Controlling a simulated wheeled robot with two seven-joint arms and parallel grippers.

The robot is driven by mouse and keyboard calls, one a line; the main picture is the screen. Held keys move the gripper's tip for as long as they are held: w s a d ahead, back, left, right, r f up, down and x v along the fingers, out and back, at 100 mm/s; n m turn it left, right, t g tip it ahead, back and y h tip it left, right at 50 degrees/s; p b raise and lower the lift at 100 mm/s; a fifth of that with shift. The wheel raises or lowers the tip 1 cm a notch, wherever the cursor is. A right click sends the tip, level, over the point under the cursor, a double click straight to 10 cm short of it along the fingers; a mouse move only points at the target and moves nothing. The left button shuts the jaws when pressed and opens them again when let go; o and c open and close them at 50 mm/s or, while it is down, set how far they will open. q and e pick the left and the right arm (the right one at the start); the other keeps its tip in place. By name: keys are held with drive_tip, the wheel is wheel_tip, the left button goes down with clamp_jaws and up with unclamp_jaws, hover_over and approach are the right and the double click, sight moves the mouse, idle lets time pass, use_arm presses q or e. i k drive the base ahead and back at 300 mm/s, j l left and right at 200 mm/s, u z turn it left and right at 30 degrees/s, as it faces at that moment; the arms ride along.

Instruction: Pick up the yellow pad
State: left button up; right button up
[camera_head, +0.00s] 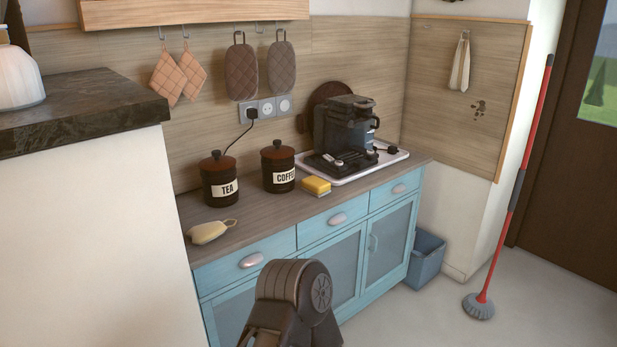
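The yellow pad (316,186) is a small block, like a sponge, lying flat on the wooden counter (240,213). It is near the counter's front edge, between the coffee canister (278,168) and the white tray (370,168) under the coffee machine. Nothing holds it. Neither of my grippers shows in the head view. A dark, rounded part of my own body stands at the bottom middle, in front of the blue cabinet and well below the pad.
A tea canister (219,180) and a pale yellow item (211,231) are on the counter to the left. The coffee machine (345,128) stands behind right. A tall dark-topped block (80,105) borders the left. A mop (515,190) and a blue bin (426,260) are right.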

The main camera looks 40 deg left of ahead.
sight(315, 186)
drive_tip(key=i+u, duration=0.3)
drive_tip(key=u, duration=0.2)
drive_tip(key=i+l+u, duration=0.2)
drive_tip(key=u, duration=0.3)
drive_tip(key=i+l+u, duration=0.3)
drive_tip(key=u, duration=0.2)
drive_tip(key=i+l+u, duration=0.25)
drive_tip(key=l+u, duration=0.25)
drive_tip(key=i+l+u, duration=0.1)
drive_tip(key=l+u, duration=0.2)
drive_tip(key=u, duration=0.2)
drive_tip(key=i+l+u, duration=0.15)
drive_tip(key=l+u, duration=0.2)
drive_tip(key=l, duration=0.15)
drive_tip(key=i+l+u, duration=0.1)
drive_tip(key=l+u, duration=0.25)
drive_tip(key=l, duration=0.15)
